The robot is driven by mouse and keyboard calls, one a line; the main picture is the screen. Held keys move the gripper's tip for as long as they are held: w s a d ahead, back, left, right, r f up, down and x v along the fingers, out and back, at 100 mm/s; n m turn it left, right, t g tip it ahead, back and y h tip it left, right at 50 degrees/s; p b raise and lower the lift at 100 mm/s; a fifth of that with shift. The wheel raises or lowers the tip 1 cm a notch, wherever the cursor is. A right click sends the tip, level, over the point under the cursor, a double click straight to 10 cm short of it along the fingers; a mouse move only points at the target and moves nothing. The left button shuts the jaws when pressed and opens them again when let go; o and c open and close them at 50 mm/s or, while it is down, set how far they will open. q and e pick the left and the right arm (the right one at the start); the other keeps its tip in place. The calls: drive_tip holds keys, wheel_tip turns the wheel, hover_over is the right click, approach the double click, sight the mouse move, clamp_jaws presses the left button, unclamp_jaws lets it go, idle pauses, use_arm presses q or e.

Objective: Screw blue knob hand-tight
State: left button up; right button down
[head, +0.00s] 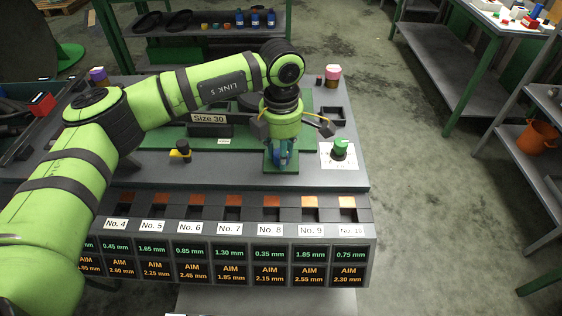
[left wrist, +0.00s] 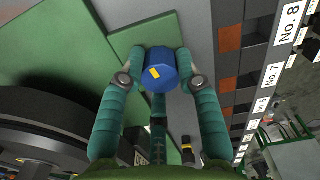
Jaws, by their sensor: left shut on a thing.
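The blue knob (left wrist: 159,72) shows in the left wrist view as a short faceted cylinder with a yellow mark on its top face. My left gripper (head: 282,157) points down over a small green pad (head: 284,169) near the front of the bench. Its teal fingers are closed around the knob. In the head view the fingers cover most of the knob, and only a bit of blue shows between them. What lies under the knob, and whether its thread is seated, is hidden. My right gripper is in neither view.
A green-topped part (head: 341,146) stands on a white card to the right. A yellow-and-black piece (head: 181,152) lies to the left. A pink-topped part (head: 333,74) is at the back right. Numbered bins (head: 231,213) line the front edge, above displays.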

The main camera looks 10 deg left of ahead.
use_arm(q)
drive_tip(key=m+b, duration=0.1)
drive_tip(key=m, duration=0.1)
drive_tip(key=m+b, duration=0.1)
drive_tip(key=b, duration=0.1)
drive_tip(key=shift+f+m, duration=0.3)
drive_tip(key=shift+m, duration=0.1)
drive_tip(key=shift+r+m+b, duration=0.15)
drive_tip(key=shift+m+b, duration=1)
drive_tip(key=shift+m, duration=1.05)
drive_tip(key=o, duration=1.1)
drive_tip(key=shift+o, duration=0.2)
drive_tip(key=shift+r, duration=0.15)
